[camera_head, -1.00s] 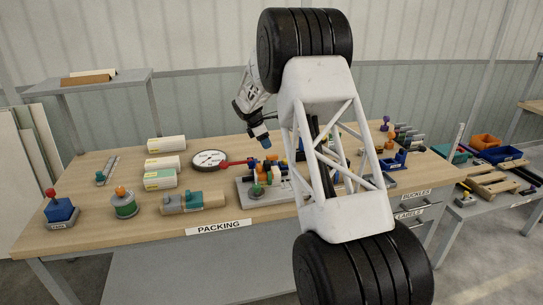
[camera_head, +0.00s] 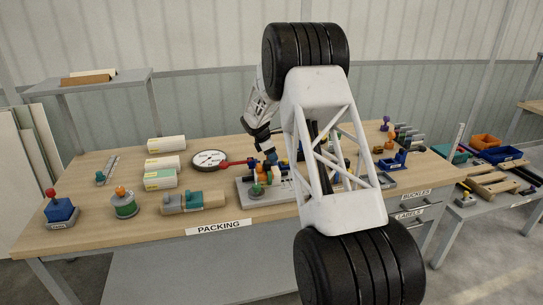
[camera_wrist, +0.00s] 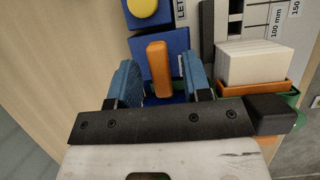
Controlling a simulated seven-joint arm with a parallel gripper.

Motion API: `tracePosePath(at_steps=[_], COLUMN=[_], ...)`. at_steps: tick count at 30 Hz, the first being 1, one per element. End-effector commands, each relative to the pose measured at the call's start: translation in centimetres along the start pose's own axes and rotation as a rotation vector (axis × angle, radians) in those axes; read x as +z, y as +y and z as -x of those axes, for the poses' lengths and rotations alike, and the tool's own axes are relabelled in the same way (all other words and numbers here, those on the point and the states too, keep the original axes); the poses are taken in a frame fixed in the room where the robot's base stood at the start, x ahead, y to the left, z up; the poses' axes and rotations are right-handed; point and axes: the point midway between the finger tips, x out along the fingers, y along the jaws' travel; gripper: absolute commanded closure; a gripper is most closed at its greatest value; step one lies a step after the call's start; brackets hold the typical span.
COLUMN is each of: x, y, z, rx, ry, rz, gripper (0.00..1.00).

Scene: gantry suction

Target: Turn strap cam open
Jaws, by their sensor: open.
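In the wrist view an orange bar-shaped lever (camera_wrist: 159,70) stands on a blue block (camera_wrist: 172,41); it looks like the strap cam. My gripper (camera_wrist: 157,74) is open, with one blue finger on each side of the lever. Gaps show between the lever and both fingers. The lever's lower end is close to the dark gripper body, and its base is partly hidden. In the head view my gripper (camera_head: 270,157) is low over the grey fixture plate (camera_head: 250,196). I cannot pick out the cam there.
A yellow knob (camera_wrist: 142,8) sits beyond the lever. A white block (camera_wrist: 254,63) in an orange holder (camera_wrist: 250,90) stands close to the right finger. A round gauge (camera_head: 209,160) and a red-handled part (camera_head: 237,163) are left of my gripper. Bare tabletop (camera_wrist: 60,60) lies left.

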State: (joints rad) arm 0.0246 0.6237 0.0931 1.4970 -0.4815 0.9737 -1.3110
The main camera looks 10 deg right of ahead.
Motion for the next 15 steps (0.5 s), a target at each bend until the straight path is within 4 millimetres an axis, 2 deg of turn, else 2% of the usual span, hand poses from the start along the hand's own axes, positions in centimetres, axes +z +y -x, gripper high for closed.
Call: tracePosePath(at_steps=[4, 12, 13, 15], x=[0.01, 0.01, 0.02, 0.02], y=[0.0, 0.0, 0.0, 0.01], z=[0.03, 0.05, 0.05, 0.05], rx=[0.0, 0.0, 0.0, 0.0], ry=[0.0, 0.0, 0.0, 0.0], rz=[0.0, 0.0, 0.0, 0.0], gripper=[0.55, 0.97, 1.0, 1.0])
